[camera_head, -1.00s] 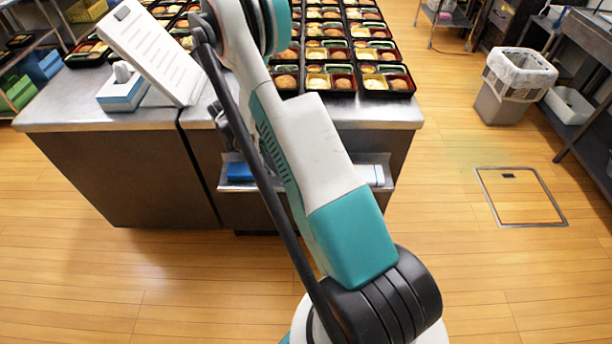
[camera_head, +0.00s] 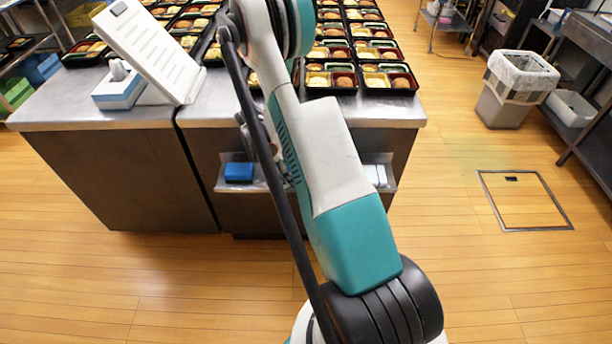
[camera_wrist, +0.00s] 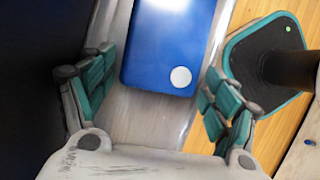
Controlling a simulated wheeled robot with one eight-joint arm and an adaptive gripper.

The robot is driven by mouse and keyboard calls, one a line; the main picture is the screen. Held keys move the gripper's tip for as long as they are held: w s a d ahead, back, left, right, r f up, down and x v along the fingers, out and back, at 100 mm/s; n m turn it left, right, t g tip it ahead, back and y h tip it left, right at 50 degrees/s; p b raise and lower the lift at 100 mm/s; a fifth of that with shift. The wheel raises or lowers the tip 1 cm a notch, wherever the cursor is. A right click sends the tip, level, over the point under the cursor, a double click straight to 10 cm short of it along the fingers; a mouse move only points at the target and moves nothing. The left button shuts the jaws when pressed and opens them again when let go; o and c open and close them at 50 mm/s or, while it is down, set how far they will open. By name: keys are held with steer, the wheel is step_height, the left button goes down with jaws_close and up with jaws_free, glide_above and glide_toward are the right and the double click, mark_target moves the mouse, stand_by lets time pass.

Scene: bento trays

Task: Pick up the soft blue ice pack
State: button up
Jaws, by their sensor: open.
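The blue ice pack (camera_head: 238,172) lies on a low metal shelf (camera_head: 225,188) on the front of the counter, left of my arm in the head view. In the wrist view the blue pack (camera_wrist: 170,40) is a flat, rounded block with a pale round spot near one corner. My gripper (camera_wrist: 158,88) is open and empty, with its teal-padded fingers apart on either side of the pack's near end. I cannot tell the height between fingers and pack. The gripper is mostly hidden behind my arm in the head view.
White items (camera_head: 376,175) sit at the shelf's right end. Rows of filled bento trays (camera_head: 388,79), a white slanted panel (camera_head: 150,50) and a white-and-blue box (camera_head: 119,90) stand on the counter (camera_head: 100,115). A bin (camera_head: 515,90) stands at right. The front floor is clear.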

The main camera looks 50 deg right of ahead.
steer(key=shift+r, duration=0.1)
steer(key=c, duration=1.1)
steer(key=shift+o, duration=0.2)
steer(key=shift+r, duration=0.1)
